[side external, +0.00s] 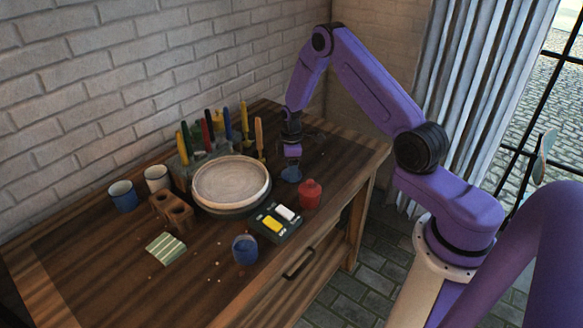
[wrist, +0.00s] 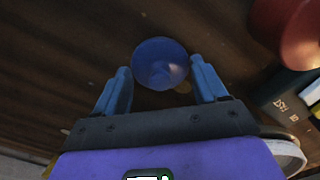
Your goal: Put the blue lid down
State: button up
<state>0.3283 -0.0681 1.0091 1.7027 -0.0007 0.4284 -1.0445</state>
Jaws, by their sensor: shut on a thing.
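The blue lid (side external: 291,175) is a small round disc at my fingertips, low over the right part of the wooden table (side external: 330,160). In the wrist view the lid (wrist: 160,63) shows between the two blue fingers. My gripper (side external: 292,163) points down and is shut on the lid; its fingertips also show in the wrist view (wrist: 163,75). I cannot tell whether the lid touches the table. A blue pot (side external: 245,250) stands without a lid near the front edge.
A red lidded pot (side external: 309,195) stands close to the lid, in front. A dark paint box (side external: 275,222) and a pale plate on a turntable (side external: 232,184) are to the left. Upright brushes and tools (side external: 227,124) stand behind. The table right of the lid is clear.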

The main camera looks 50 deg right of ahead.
jog(key=shift+f, duration=0.1)
jog(key=o, duration=1)
jog(key=shift+o, duration=0.2)
notch_tip(320, 180, up, 12)
jog(key=f, duration=0.1)
jog(key=s+a+r+n, duration=0.1)
jog(key=s+a+r, duration=0.4)
jog(key=a, duration=0.4)
jog(key=s+a+r+n, duration=0.1)
jog(key=s+a+r, duration=0.45)
jog(key=a, duration=0.35)
jog(key=s+a+r, duration=0.1)
jog(key=s+r, duration=0.1)
jog(key=s, duration=1)
jog(key=s+r+n, duration=0.1)
jog(key=s, duration=1.1)
jog(key=shift+a+r+n, duration=0.3)
jog(key=shift+a+r, duration=0.1)
